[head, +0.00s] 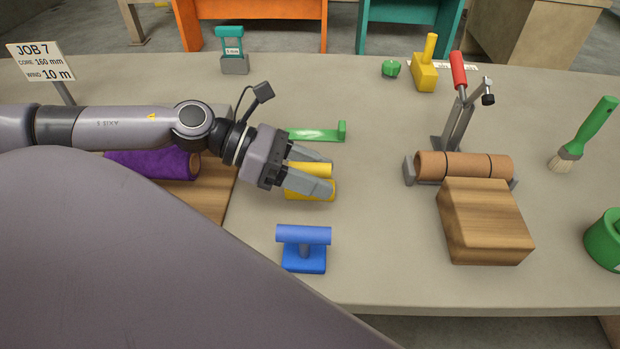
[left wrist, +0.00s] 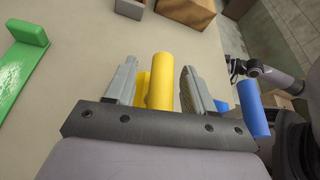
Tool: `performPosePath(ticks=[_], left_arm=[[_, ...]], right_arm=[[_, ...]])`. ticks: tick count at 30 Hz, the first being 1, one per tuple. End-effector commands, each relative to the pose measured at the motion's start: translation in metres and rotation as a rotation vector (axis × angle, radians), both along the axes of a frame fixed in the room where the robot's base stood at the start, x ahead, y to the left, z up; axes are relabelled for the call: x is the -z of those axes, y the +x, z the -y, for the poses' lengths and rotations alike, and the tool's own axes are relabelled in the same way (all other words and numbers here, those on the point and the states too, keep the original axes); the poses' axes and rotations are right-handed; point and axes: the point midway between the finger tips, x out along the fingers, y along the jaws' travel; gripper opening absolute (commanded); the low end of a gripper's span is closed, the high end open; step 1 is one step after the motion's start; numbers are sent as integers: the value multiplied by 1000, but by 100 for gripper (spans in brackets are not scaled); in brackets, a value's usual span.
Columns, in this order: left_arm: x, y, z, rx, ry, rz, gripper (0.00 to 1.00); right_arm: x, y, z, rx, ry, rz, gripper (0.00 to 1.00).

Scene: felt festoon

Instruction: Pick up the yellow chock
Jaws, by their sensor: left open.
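The yellow chock (head: 320,169), a block with a round bar handle on top, stands on the grey bench. My left gripper (head: 326,176) reaches in from the left, open, with its fingers on either side of the chock. The near finger hides part of the chock's middle. In the left wrist view the yellow chock (left wrist: 160,80) stands between the two open fingers of the left gripper (left wrist: 159,72), with visible gaps on both sides. My right gripper is not seen.
A blue chock (head: 304,249) stands in front of the yellow one, and a green piece (head: 318,134) lies just behind. A wooden block (head: 485,222), a brown roll (head: 465,167) and a red-handled clamp (head: 459,75) stand to the right. Another yellow tool (head: 425,75) is at the back.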

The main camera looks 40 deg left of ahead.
Motion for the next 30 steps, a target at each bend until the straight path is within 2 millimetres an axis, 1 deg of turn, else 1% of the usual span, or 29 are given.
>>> performPosePath(ticks=[6,11,14,15,16,17,26,30], left_arm=[[1,2,4,1,0,1,54],[2,2,4,0,0,1,54],[1,2,4,0,0,1,25],[1,2,3,0,0,1,12],[1,2,3,0,0,1,2],[1,2,3,0,0,1,0],[0,2,3,1,1,2,0],[-8,2,3,2,2,4,0]], right_arm=[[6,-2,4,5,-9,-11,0],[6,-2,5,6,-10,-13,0],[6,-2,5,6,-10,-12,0],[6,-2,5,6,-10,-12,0],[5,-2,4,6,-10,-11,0],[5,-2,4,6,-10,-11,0],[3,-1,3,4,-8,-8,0],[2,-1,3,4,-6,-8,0]])
